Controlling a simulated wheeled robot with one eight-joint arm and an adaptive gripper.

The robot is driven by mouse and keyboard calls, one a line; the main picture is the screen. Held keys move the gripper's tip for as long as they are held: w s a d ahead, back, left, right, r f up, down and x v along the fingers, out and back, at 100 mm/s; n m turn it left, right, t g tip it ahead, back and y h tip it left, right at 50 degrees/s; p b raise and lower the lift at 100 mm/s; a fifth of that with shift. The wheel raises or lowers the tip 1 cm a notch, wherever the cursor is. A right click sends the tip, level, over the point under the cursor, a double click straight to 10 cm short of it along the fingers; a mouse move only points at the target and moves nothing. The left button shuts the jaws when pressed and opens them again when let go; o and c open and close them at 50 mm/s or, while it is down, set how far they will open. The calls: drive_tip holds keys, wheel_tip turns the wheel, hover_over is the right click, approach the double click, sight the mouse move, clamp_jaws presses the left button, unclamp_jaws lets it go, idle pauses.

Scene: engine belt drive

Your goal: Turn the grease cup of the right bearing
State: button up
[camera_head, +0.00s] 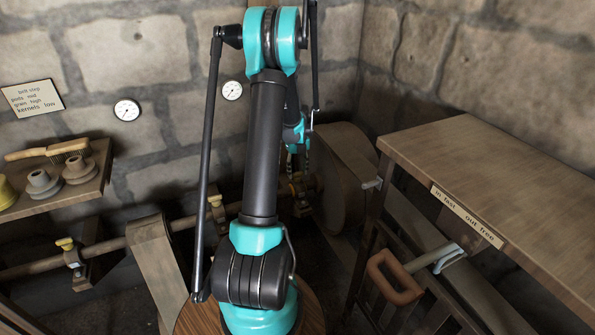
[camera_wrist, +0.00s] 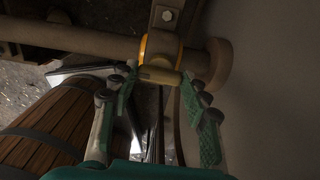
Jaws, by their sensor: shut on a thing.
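The right bearing (camera_head: 298,190) sits on the shaft near the large wheel in the head view, partly hidden by my arm. In the wrist view the bearing's yellow-ringed block (camera_wrist: 163,46) shows around the shaft. Its tan grease cup (camera_wrist: 160,75) lies crosswise between my fingertips. My gripper (camera_wrist: 157,80) is shut on the cup, with one green-padded finger at each end. In the head view my gripper is mostly hidden behind my arm.
The line shaft (camera_head: 110,245) carries two more bearings with yellow cups, at left (camera_head: 68,244) and middle (camera_head: 215,201). A large wheel (camera_head: 343,175) stands right of the bearing. A wooden bench (camera_head: 500,190) and a lever with a brown handle (camera_head: 395,278) are at right.

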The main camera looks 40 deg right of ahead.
sight(297, 172)
drive_tip(key=o, duration=1.2)
drive_tip(key=shift+c, duration=0.2)
wheel_tip(297, 172, up, 12)
drive_tip(key=w+a+r+n+t, duration=0.1)
drive_tip(key=a+n, duration=0.9)
drive_tip(key=a, duration=0.4)
drive_tip(key=w+a+r+n+t, duration=0.1)
drive_tip(key=a+r+n, duration=0.1)
drive_tip(key=a+n, duration=1)
drive_tip(key=s+a+f+n+t, duration=0.1)
drive_tip(key=s+a+f+n, duration=0.1)
drive_tip(key=s+a+n, duration=0.4)
drive_tip(key=s+a+f+n+t, duration=0.1)
drive_tip(key=s+a+f+n, duration=0.1)
drive_tip(key=s+a+n, duration=0.4)
drive_tip(key=a+n, duration=0.5)
drive_tip(key=a, duration=0.3)
drive_tip(key=shift+f+n, duration=0.15)
drive_tip(key=shift+n, duration=0.25)
